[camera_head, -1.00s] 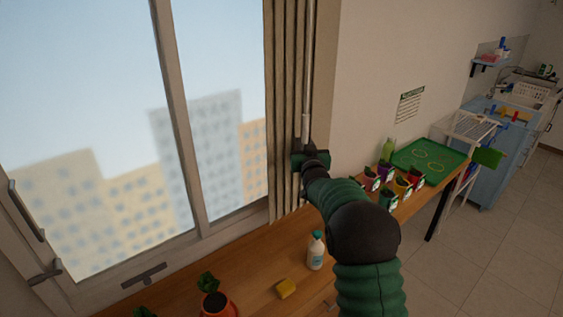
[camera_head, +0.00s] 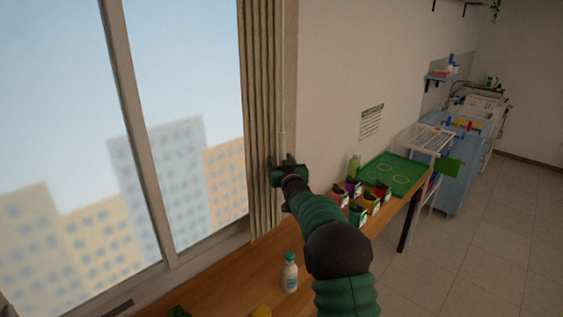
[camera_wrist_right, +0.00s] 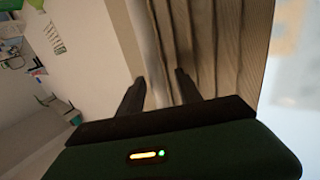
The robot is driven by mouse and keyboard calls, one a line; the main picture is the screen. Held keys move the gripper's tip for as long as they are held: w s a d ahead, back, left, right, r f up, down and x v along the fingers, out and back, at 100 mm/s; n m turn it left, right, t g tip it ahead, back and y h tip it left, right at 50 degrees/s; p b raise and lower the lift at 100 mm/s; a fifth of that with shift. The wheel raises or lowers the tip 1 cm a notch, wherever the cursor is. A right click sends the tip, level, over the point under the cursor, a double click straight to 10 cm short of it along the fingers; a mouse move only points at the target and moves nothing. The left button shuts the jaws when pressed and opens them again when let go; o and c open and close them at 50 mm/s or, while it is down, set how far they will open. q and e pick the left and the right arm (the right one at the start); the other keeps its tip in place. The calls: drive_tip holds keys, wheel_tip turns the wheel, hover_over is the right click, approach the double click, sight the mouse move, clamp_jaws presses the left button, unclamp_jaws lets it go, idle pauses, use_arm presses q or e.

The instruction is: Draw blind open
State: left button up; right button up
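The beige pleated blind (camera_head: 258,110) hangs bunched in a narrow stack at the right side of the window. It also fills the upper middle of the right wrist view (camera_wrist_right: 225,45). A thin pale rod (camera_head: 282,146) hangs along the blind's right edge. My right gripper (camera_head: 287,166) is at the rod's visible lower part, close to the blind. In the right wrist view its two dark fingers (camera_wrist_right: 158,90) stand apart, with a pale upright strip, likely the rod, between or behind them. Contact cannot be told. My left gripper is out of view.
The window (camera_head: 175,170) is uncovered left of the blind. Open floor (camera_head: 480,240) lies at the right.

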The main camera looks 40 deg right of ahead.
drive_tip(key=b+v, duration=0.4)
drive_tip(key=v, duration=1.2)
drive_tip(key=shift+s+a+b, duration=0.2)
drive_tip(key=shift+s+b, duration=0.1)
drive_tip(key=shift+s, duration=0.05)
drive_tip(key=shift+d+f, duration=0.1)
